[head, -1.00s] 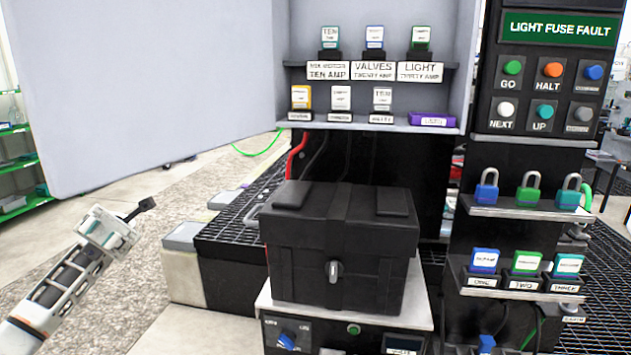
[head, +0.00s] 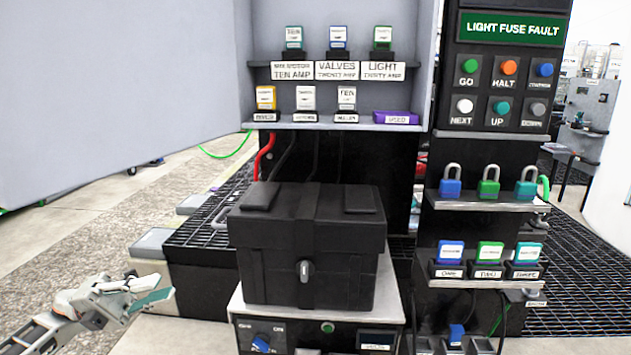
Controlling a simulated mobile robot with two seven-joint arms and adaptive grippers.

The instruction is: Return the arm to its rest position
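My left arm (head: 45,335) comes in low at the left edge of the head view. Its gripper (head: 150,292) is over the floor, left of the black lidded box and apart from everything. A teal flat part shows at its tip; whether the fingers are open or shut is unclear at this angle. My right gripper is out of view.
The black box (head: 310,262) stands shut on a pedestal (head: 390,290). Behind it is an open grey cabinet (head: 425,60) with labelled fuses; its big door (head: 110,90) hangs at left. A panel (head: 505,75) reads LIGHT FUSE FAULT, above padlocks (head: 490,188). Floor at left is clear.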

